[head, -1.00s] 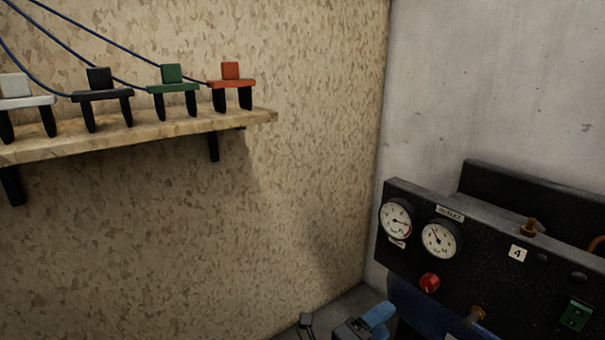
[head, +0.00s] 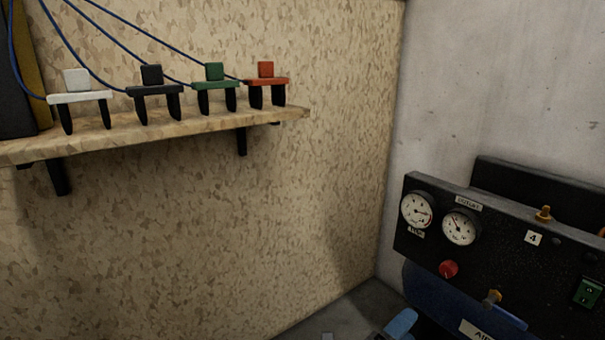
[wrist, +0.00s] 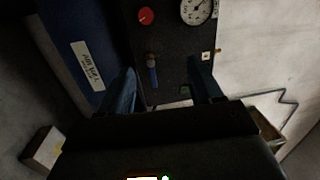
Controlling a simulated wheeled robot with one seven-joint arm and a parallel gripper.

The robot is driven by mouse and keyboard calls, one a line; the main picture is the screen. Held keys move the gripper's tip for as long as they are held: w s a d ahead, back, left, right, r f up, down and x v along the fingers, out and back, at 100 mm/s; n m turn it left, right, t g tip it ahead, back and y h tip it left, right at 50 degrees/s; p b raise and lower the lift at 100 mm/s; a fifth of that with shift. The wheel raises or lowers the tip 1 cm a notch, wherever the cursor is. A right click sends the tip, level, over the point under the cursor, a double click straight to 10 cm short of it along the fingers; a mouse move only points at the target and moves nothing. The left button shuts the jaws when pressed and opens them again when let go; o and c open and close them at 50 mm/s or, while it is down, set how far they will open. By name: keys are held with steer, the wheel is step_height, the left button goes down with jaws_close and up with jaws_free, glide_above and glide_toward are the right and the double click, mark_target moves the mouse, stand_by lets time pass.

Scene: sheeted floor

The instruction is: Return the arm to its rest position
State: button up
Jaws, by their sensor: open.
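My gripper (wrist: 165,78) is open in the wrist view, its two dark bluish fingers apart with nothing held between them. Past the fingers is the black gauge panel (wrist: 172,28), with a red knob (wrist: 146,15) and a gauge (wrist: 196,10). A valve with a blue handle (wrist: 152,75) shows between the fingers, apparently farther off. In the head view, a blue piece at the bottom edge, right of centre, looks like part of my gripper; the rest of the arm is out of frame.
The gauge panel (head: 500,262) stands at the right above a blue tank (head: 432,300). A wooden shelf (head: 200,128) on the left wall holds white, black, green and red clamp-like pieces with blue cables. The wall below the shelf is bare.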

steer(key=s+d+r+n+t+y, duration=0.1)
steer(key=s+d+n+t+y, duration=0.25)
steer(key=s+n, duration=0.35)
steer(key=s+d+r+n+t+y, duration=0.1)
steer(key=s+d+n+t+y, duration=0.1)
steer(key=s+d+n+t, duration=0.45)
steer(key=s+a+r+n+g+y, duration=0.25)
steer(key=s+n, duration=0.25)
steer(key=s, duration=0.5)
steer(key=s+a+r+n+g+y, duration=0.2)
steer(key=s+n+y, duration=0.2)
steer(key=s, duration=0.6)
steer(key=s+a+r+n+g+y, duration=0.25)
steer(key=s+n, duration=0.25)
steer(key=s, duration=0.5)
step_height(320, 180, up, 15)
steer(key=p, duration=1.5)
steer(key=shift+w+p, duration=0.25)
steer(key=shift+p, duration=0.15)
steer(key=shift+a+y, duration=0.1)
steer(key=shift+y, duration=0.15)
